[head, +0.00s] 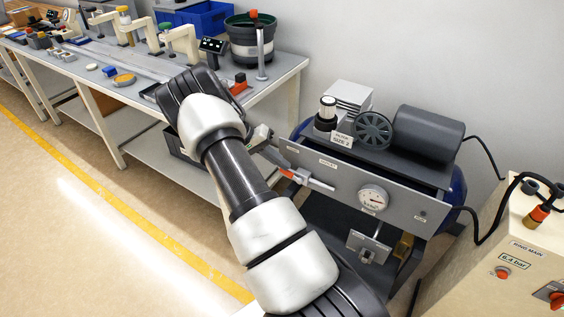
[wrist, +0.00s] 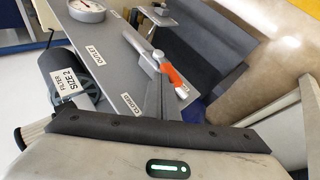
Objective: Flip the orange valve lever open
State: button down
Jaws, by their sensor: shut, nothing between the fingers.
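The orange valve lever (head: 288,174) is on a silver pipe along the front panel of the compressor unit. In the wrist view the orange lever (wrist: 172,75) lies roughly along the silver pipe (wrist: 142,45). My gripper (head: 264,139) is at the left end of the panel, close to the lever. In the wrist view my gripper (wrist: 158,88) is shut and empty, its tips right beside the lever. I cannot tell whether they touch it. The valve body is partly hidden by the fingers.
A pressure gauge (head: 373,198) and an outlet label (head: 328,162) are on the panel. A black motor (head: 428,134) sits above it. A workbench (head: 292,66) stands behind my arm. A beige cabinet (head: 460,262) is at right. The floor at left is clear.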

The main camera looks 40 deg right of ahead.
aim_at(280, 170)
jog(key=shift+w+a+f+b, duration=0.15)
jog(key=shift+w+f+b, duration=0.15)
jog(key=shift+f+b, duration=0.3)
jog(key=shift+w+a+f+b, duration=0.1)
jog(key=shift+w+f+b, duration=0.15)
jog(key=shift+f+b, duration=0.25)
jog(key=shift+a+f, duration=0.2)
jog(key=shift+f, duration=0.1)
jog(key=shift+r, duration=0.1)
jog(key=d+p+v, duration=0.1)
jog(key=p+v, duration=0.2)
jog(key=v, duration=0.9)
jog(key=shift+w+r, duration=0.5)
jog(key=shift+r, duration=0.05)
